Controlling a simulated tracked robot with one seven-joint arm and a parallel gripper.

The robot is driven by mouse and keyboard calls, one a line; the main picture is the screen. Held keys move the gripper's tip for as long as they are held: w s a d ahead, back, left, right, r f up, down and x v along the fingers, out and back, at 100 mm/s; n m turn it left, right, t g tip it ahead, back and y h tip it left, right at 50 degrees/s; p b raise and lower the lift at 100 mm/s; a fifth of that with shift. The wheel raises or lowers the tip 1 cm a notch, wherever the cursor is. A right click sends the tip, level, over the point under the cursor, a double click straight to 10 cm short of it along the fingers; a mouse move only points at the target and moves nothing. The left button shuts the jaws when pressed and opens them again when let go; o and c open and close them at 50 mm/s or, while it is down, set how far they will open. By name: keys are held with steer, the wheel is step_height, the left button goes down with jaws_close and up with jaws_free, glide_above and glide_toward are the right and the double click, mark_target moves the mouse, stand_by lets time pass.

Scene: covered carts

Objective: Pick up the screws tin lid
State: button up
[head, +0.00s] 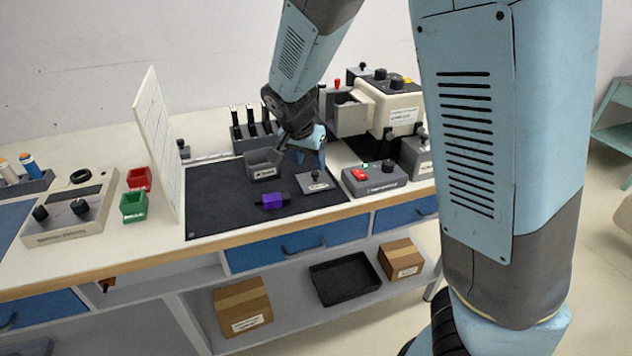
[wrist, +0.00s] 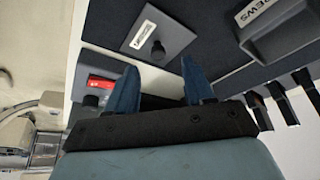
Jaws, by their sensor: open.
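The screws tin lid (head: 315,181) is a flat grey square with a dark knob and a small white label. It lies on the dark mat, right of the open grey tin (head: 263,172). The lid also shows in the wrist view (wrist: 173,38), its knob just beyond the gap between my fingertips. The tin's "SCREWS" lettering shows there at the upper right (wrist: 283,37). My gripper (head: 311,164) has blue fingers, spread apart and empty, also in the wrist view (wrist: 158,69). It hangs behind and above the lid, apart from it.
A purple block (head: 272,201) lies on the mat (head: 220,213) in front of the tin. A grey box with a red switch (head: 374,179) stands right of the lid. A rack with black handles (head: 255,132) stands behind the tin. A white panel (head: 160,140) rises at left.

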mark_target(315, 172)
steer(key=shift+x, duration=2.75)
steer(key=shift+w+d, duration=0.1)
steer(key=shift+d, duration=0.1)
steer(key=shift+c, duration=0.2)
steer(key=shift+r, duration=0.1)
jaws_close()
